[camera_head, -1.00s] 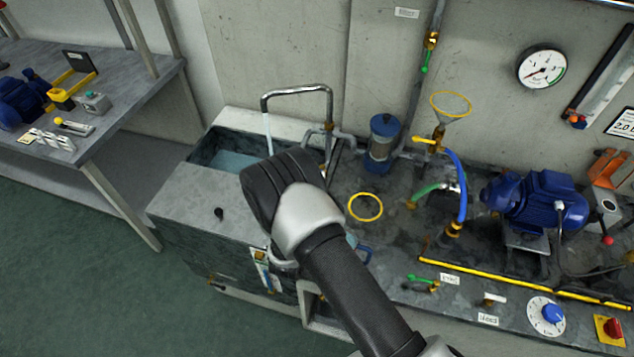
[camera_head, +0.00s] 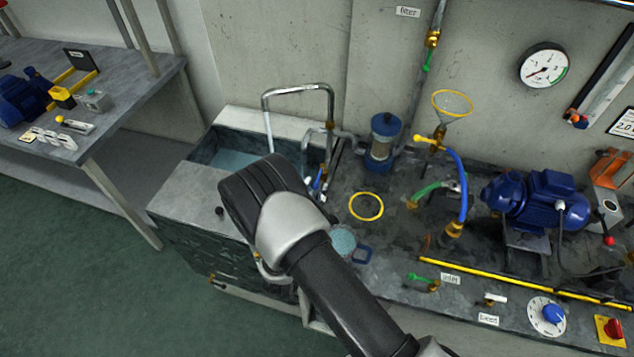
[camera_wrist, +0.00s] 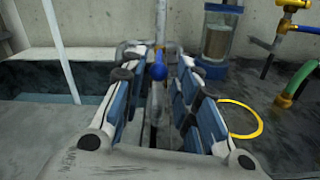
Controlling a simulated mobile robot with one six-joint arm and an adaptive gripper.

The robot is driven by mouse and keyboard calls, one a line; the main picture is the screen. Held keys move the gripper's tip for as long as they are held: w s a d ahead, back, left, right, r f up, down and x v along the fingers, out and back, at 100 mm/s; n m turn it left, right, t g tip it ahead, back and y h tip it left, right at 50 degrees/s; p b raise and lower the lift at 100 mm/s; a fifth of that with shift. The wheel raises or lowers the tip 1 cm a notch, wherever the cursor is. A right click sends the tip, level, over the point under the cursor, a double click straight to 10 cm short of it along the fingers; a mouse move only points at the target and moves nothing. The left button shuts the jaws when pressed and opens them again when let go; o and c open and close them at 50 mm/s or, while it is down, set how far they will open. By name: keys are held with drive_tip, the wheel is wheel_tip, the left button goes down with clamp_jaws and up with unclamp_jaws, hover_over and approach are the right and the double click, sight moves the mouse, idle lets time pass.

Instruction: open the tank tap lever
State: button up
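The tank tap lever, with a blue knob (camera_wrist: 157,72), stands in front of an upright pipe in the wrist view. My gripper (camera_wrist: 156,66) is open, with one blue-padded finger on each side of the lever. The knob appears between the fingertips; I cannot tell whether either finger touches it. In the head view my wrist hides most of the gripper; only a bit of a blue-padded finger (camera_head: 318,180) shows beside the pipe. The bent metal spout (camera_head: 297,89) reaches over the tank (camera_head: 203,152), and a stream of water (camera_head: 268,126) falls from it.
A blue hose (camera_head: 462,190) and blue pump (camera_head: 538,198) are farther right.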

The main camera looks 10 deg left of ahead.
drive_tip(key=s, duration=0.2)
drive_tip(key=s+a, duration=0.1)
drive_tip(key=s, duration=0.4)
drive_tip(key=shift+s+a, duration=0.15)
drive_tip(key=shift+s, duration=0.15)
